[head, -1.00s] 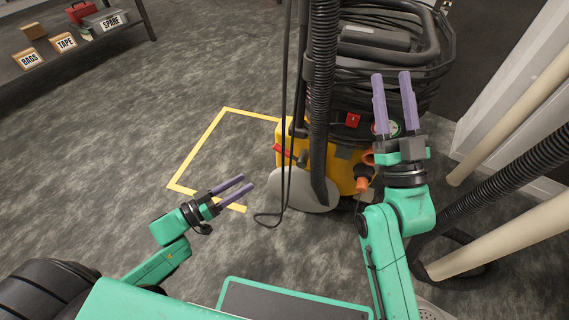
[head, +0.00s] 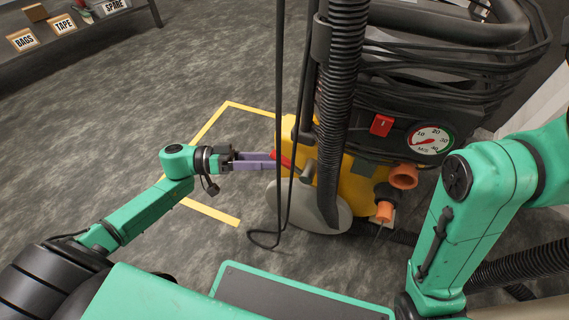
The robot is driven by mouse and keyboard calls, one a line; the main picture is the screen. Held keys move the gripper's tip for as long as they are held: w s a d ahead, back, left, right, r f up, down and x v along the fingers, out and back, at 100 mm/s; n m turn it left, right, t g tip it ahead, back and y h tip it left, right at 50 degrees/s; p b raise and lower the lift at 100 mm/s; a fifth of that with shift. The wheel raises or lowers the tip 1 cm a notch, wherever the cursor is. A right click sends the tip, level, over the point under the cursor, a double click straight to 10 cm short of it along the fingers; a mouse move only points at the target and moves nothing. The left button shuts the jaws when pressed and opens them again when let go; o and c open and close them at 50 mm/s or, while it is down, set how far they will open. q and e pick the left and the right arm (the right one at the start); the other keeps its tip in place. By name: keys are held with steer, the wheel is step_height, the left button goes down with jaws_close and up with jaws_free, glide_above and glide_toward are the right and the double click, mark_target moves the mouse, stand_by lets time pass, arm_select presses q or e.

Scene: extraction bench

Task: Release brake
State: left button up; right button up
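The red brake lever (head: 285,161) sticks out from the left side of the yellow machine (head: 357,185), low down. My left gripper (head: 274,161) reaches it from the left, with its purple fingertips at the lever's outer end. The fingers lie close together in this view, and I cannot tell whether they are closed on the lever. My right arm crosses the right side, and its gripper is out of view.
Orange ports (head: 403,176), a red switch (head: 381,125) and a dial gauge (head: 431,139) are on the machine. Yellow floor tape (head: 207,211) marks clear floor at left.

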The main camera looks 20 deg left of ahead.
mark_target(284, 161)
arm_select(q)
steer(key=b+x, duration=0.1)
steer(key=x, duration=0.3)
steer(key=shift+d, duration=0.1)
steer(key=shift+c, duration=0.4)
jaws_close()
stand_by(0.9)
